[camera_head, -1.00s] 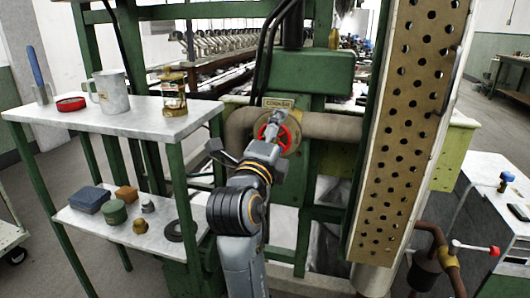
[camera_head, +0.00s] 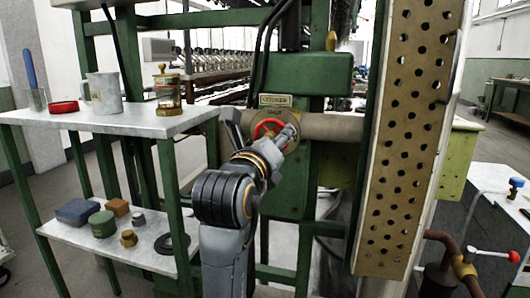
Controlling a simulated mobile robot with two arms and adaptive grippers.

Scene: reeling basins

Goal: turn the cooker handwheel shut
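The red cooker handwheel (camera_head: 262,127) sits on a round brass-coloured mount on the pipe, under a plate that appears to read COOKER (camera_head: 275,100). My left gripper (camera_head: 262,130) is in front of the wheel with its fingers spread. One finger is left of the wheel and the other overlaps its right side. The gripper hides the wheel's lower and right parts. I cannot tell whether the fingers touch it. My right gripper is not in view.
A shelf stand (camera_head: 130,122) at left holds a mug (camera_head: 104,92), a lantern-like glass vessel (camera_head: 167,90) and a red lid (camera_head: 63,107). A perforated panel (camera_head: 408,140) stands to the right. A red-handled valve (camera_head: 497,255) is at lower right.

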